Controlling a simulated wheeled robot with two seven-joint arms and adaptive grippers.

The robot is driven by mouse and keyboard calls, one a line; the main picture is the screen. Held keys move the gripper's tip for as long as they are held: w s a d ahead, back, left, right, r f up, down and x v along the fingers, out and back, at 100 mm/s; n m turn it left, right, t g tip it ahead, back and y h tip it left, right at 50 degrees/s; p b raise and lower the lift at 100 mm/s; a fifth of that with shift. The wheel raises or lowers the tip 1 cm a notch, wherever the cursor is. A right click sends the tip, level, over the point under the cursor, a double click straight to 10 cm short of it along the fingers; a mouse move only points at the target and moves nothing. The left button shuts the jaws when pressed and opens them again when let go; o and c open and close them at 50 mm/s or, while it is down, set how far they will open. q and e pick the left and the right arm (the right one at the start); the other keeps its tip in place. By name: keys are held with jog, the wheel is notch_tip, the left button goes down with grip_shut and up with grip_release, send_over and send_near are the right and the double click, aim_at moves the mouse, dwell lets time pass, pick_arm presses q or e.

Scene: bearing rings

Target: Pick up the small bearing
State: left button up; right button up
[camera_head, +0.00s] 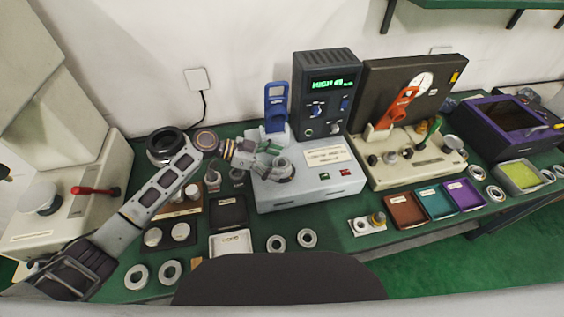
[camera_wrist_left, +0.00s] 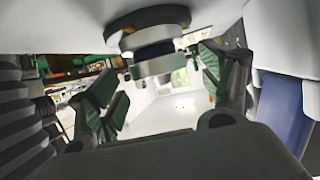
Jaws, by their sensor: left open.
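My left gripper (camera_head: 272,158) is open over the pale grey machine (camera_head: 318,184) with the green display. In the left wrist view its dark green fingers (camera_wrist_left: 165,95) stand apart. A silver round part (camera_wrist_left: 153,66) under a dark ring shows between them; I cannot tell whether the fingers touch it. In the head view a silver round part (camera_head: 284,173) sits on the machine at the fingertips, partly hidden by the gripper. Loose bearing rings lie at the front of the table, two near the middle (camera_head: 276,244) (camera_head: 307,238). I cannot tell which one is the small bearing. My right gripper is out of view.
A blue upright part (camera_head: 276,106) stands just behind my gripper. A cream tester with a red lever (camera_head: 404,100) stands to the right. Brown (camera_head: 404,211), teal (camera_head: 434,203) and purple (camera_head: 464,195) trays lie in front of it. A dark tray (camera_head: 228,212) lies left of the machine.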

pick_arm(q)
jog(key=shift+d+f, duration=0.15)
jog(key=shift+d, duration=0.2)
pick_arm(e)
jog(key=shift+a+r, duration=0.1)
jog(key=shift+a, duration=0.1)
pick_arm(q)
jog(key=c, duration=1.2)
jog(key=shift+c, duration=0.2)
